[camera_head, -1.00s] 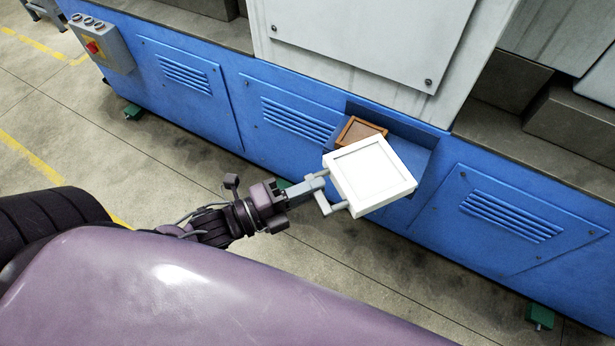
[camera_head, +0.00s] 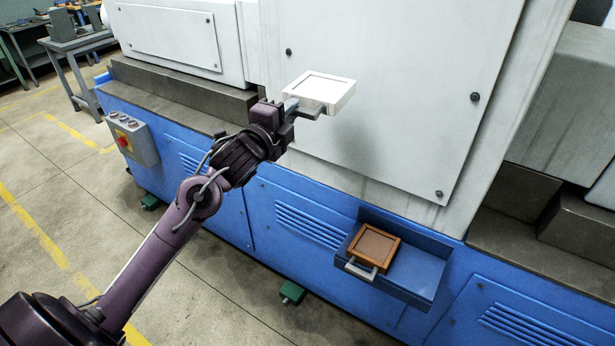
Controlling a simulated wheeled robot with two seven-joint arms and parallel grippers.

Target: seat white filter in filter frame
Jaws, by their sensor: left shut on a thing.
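The white filter (camera_head: 327,88) is a flat square with a raised rim. My left gripper (camera_head: 308,106) is shut on its near edge and holds it high in front of the pale machine panel, up and to the left of the open blue tray. The blue tray (camera_head: 418,278) sticks out of the machine's blue base. A brown square filter (camera_head: 374,246) lies in its left part, with a grey handle (camera_head: 361,270) at its near edge. The right part of the tray is bare. I cannot tell which part is the filter frame. My right gripper is not in view.
The machine's white panel (camera_head: 400,90) rises close behind the held filter. A grey control box with a red button (camera_head: 124,143) sits at the left on the blue base. A green foot (camera_head: 291,292) stands on the floor below.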

